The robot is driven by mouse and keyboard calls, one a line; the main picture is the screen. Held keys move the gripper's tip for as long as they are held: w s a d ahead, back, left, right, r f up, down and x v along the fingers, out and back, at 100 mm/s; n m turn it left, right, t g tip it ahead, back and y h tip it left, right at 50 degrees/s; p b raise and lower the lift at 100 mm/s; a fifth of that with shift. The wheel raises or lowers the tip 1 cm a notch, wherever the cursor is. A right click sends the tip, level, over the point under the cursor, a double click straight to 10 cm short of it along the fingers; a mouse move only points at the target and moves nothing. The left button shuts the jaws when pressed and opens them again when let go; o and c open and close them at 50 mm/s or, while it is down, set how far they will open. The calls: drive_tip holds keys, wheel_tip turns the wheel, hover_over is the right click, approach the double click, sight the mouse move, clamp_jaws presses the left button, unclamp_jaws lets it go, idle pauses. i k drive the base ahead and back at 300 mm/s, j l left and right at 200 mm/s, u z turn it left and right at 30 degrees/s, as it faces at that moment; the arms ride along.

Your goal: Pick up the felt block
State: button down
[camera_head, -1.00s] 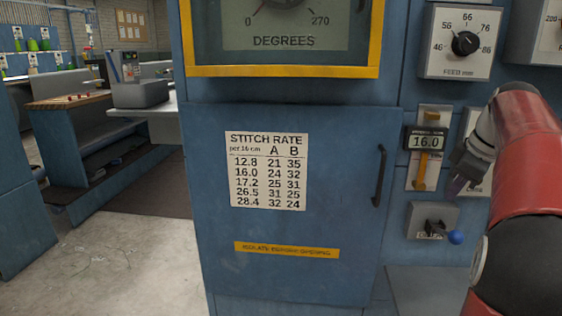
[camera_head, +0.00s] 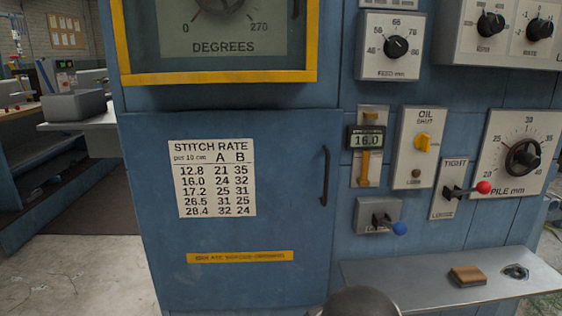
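A small brown block (camera_head: 467,276), which looks like the felt block, lies on the grey metal shelf (camera_head: 400,288) at the lower right. Its top is orange-brown with a darker band. My gripper is out of view; only a dark rounded part of my arm shows at the bottom edge, left of the shelf. Nothing covers the block.
A small dark loose item (camera_head: 515,272) lies right of the block on the shelf. Above stick out a red-knobbed lever (camera_head: 483,188), a blue-knobbed lever (camera_head: 399,228) and the pile handwheel (camera_head: 522,157). A blue cabinet door (camera_head: 240,235) with a handle is at left.

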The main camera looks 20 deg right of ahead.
sight(466, 276)
drive_tip(key=z, duration=1.75)
drive_tip(key=i+l, duration=0.2)
drive_tip(key=i+l+u, duration=0.1)
drive_tip(key=l, duration=0.35)
drive_tip(key=i+l, duration=0.25)
drive_tip(key=i+l+u, duration=0.1)
drive_tip(key=l, duration=0.3)
drive_tip(key=i+l, duration=0.25)
drive_tip(key=l+u, duration=0.05)
drive_tip(key=l, duration=0.05)
